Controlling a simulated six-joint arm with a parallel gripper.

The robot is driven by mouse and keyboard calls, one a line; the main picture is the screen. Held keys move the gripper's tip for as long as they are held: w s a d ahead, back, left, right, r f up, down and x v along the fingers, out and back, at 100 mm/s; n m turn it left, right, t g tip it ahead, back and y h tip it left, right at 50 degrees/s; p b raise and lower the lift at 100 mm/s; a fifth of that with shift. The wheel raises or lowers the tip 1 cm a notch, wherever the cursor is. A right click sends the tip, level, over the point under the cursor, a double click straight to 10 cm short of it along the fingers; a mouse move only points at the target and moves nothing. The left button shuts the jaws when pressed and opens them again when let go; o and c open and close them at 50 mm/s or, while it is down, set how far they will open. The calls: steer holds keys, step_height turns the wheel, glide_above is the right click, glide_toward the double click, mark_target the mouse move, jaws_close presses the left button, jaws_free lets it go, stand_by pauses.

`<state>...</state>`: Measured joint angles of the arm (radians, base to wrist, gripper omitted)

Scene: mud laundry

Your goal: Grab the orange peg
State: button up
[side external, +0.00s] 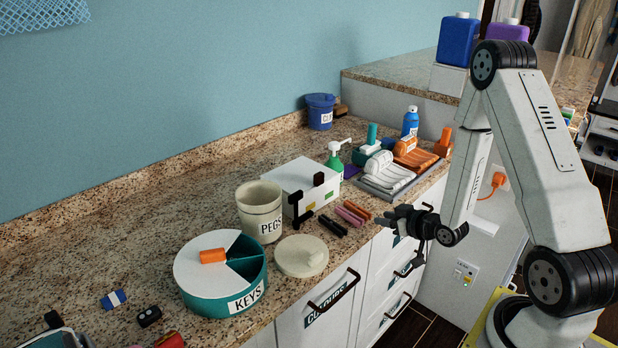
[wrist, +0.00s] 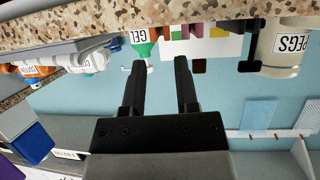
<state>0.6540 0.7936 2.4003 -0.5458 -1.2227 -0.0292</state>
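The orange peg (side external: 358,209) lies on the granite counter near its front edge, in front of the white box. Pink pegs (side external: 349,215) lie just left of it, and dark pegs (side external: 332,225) lie further left. A cream pot labelled PEGS (side external: 260,212) stands left of them; it also shows in the wrist view (wrist: 284,48). My gripper (side external: 384,221) is just right of the pegs by the counter's front edge, not touching them. In the wrist view its two black fingers (wrist: 158,70) are apart with nothing between them. I cannot pick out the orange peg there.
The white box (side external: 302,181) with black handles stands behind the pegs. A round lid (side external: 301,256) and a KEYS tin (side external: 221,284) with an orange block on top are at left. A tray (side external: 400,177) of folded cloths and a green GEL bottle (side external: 335,158) stand behind.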

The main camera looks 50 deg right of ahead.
mark_target(370, 215)
steer(key=shift+x, duration=2.4)
steer(key=shift+f, duration=0.1)
jaws_close()
